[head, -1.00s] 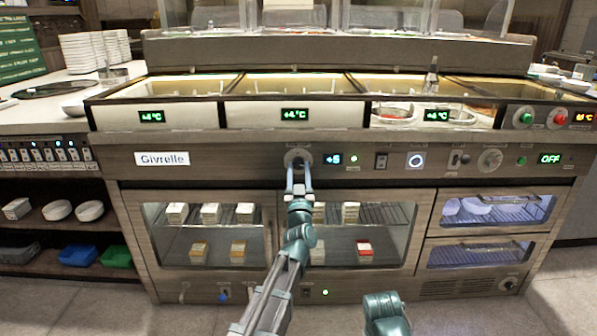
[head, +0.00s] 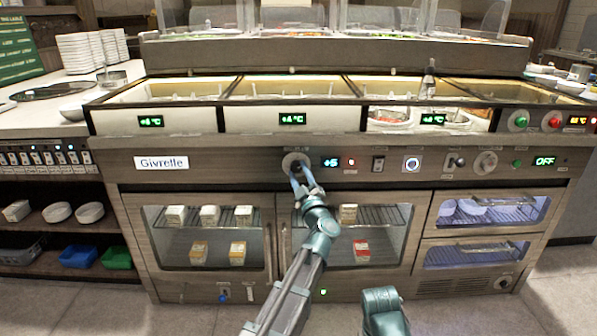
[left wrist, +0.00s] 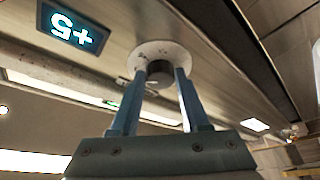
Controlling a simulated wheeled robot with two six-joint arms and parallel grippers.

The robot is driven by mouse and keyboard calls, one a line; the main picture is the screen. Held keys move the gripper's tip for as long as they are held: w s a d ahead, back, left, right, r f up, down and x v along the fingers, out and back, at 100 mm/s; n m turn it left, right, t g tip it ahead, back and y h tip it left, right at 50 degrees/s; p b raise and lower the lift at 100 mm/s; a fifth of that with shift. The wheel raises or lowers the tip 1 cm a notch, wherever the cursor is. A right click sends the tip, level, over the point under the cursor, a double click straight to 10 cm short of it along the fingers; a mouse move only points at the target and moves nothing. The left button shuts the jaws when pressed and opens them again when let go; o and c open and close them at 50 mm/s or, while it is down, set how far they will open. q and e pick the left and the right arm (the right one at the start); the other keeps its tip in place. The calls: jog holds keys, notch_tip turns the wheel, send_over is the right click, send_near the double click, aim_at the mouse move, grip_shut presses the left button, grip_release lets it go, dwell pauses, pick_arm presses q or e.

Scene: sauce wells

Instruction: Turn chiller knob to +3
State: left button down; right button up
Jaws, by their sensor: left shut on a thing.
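The chiller knob (head: 296,158) is a dark knob on a pale round dial, on the front panel right of the Givrelle label. My left gripper (head: 298,178) reaches up to it from below, tilted in the head view. In the left wrist view, its two blue fingers (left wrist: 161,88) are shut on the sides of the dark knob (left wrist: 160,70), in front of the pale dial plate (left wrist: 172,53). The display (head: 331,162) beside the knob reads +5; it shows upside down in the left wrist view (left wrist: 73,28).
A small red light (head: 351,162) is right of the display. A switch (head: 379,163), a lit round button (head: 412,164) and another knob (head: 485,162) follow along the panel. Glass doors (head: 203,238) are below, sauce wells (head: 290,88) above.

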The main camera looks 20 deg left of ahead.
pick_arm(q)
jog(key=shift+n+g, duration=0.4)
jog(key=shift+n, duration=0.4)
jog(key=shift+c, duration=1.9)
grip_release()
jog(key=b+v, duration=0.3)
jog(key=v, duration=1)
jog(key=shift+s+d+f, duration=0.25)
jog(key=shift+s+f, duration=0.05)
